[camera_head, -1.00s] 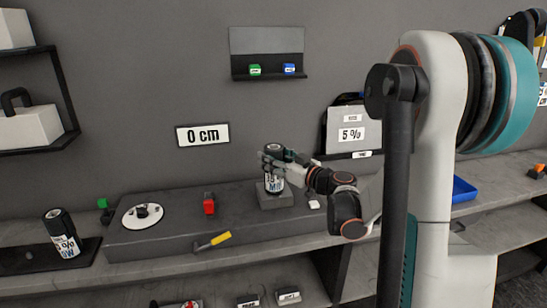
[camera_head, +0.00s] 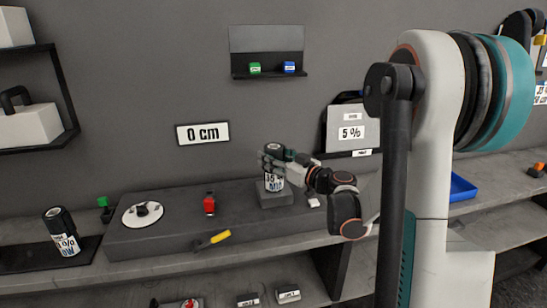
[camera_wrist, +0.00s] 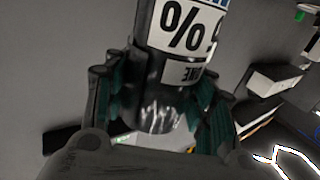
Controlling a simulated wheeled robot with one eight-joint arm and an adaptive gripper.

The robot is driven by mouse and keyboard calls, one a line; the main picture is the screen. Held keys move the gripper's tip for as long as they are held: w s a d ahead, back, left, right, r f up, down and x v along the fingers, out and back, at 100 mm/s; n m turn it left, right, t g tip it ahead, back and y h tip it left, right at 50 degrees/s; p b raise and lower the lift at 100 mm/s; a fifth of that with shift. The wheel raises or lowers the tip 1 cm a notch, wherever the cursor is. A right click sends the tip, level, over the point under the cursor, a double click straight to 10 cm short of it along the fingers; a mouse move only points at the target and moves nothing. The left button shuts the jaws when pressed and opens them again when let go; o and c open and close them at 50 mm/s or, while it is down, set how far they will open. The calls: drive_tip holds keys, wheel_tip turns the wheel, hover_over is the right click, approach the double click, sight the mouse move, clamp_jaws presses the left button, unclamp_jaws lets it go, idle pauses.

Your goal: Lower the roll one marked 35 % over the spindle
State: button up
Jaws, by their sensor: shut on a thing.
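The dark roll with a white label reading about 35 % (camera_head: 274,182) stands upright in my gripper (camera_head: 269,158), over the small grey block (camera_head: 276,198) on the raised bench. The fingers close around its upper part. In the wrist view the roll (camera_wrist: 182,35) shows its "%" label between the two dark fingers (camera_wrist: 160,105). I cannot tell whether the roll's lower end touches the block or hangs just above it. No spindle shows there; the roll and block may hide it.
Another labelled roll (camera_head: 64,232) stands on a dark mat at the left.

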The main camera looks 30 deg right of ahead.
drive_tip(key=o, duration=1.4)
drive_tip(key=v, duration=1.2)
